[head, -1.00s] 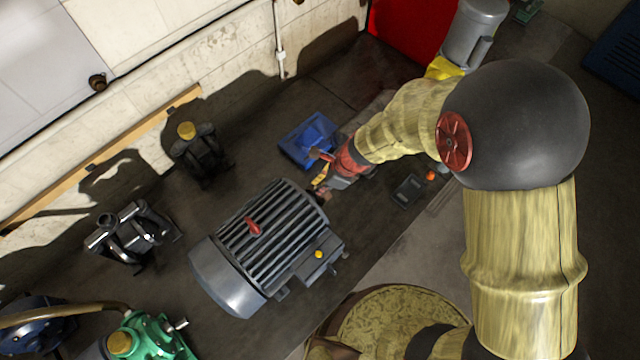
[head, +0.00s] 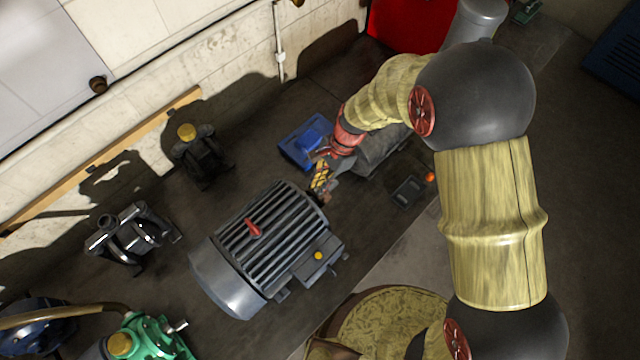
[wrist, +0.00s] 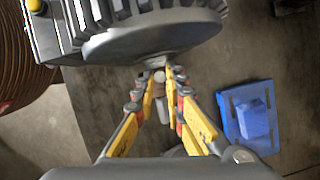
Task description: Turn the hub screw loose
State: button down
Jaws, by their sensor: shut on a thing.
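A large grey finned motor (head: 285,225) with a red tag (head: 253,227) on top lies in the middle of the bench in the head view. In the wrist view the round end of the motor (wrist: 150,38) fills the top. My gripper (head: 320,190) is at the motor's right end. In the wrist view my gripper (wrist: 160,80) has its yellow fingers closed in on a small pale round piece, which seems to be the hub screw (wrist: 159,76), just below the motor's end face. The fingers hide most of it.
A blue tray (head: 292,145) with a blue block lies behind my gripper; it also shows in the wrist view (wrist: 235,130). A dark box (head: 408,192) lies to the right. Several smaller machines, one a green pump (head: 150,338), stand to the left.

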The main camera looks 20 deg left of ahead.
jog(key=n, duration=0.1)
jog(key=n+h, duration=0.1)
jog(key=n, duration=0.1)
jog(key=n+h+b, duration=0.1)
jog(key=n, duration=0.1)
jog(key=shift+w+a+g, duration=0.1)
jog(key=shift+a+g, duration=0.15)
jog(key=shift+g, duration=0.15)
jog(key=shift+f+n+h+b, duration=0.1)
jog(key=shift+n+h+b, duration=0.3)
jog(key=shift+n, duration=1.3)
jog(key=c, duration=2.1)
grip_release()
jog(key=shift+a, duration=0.15)
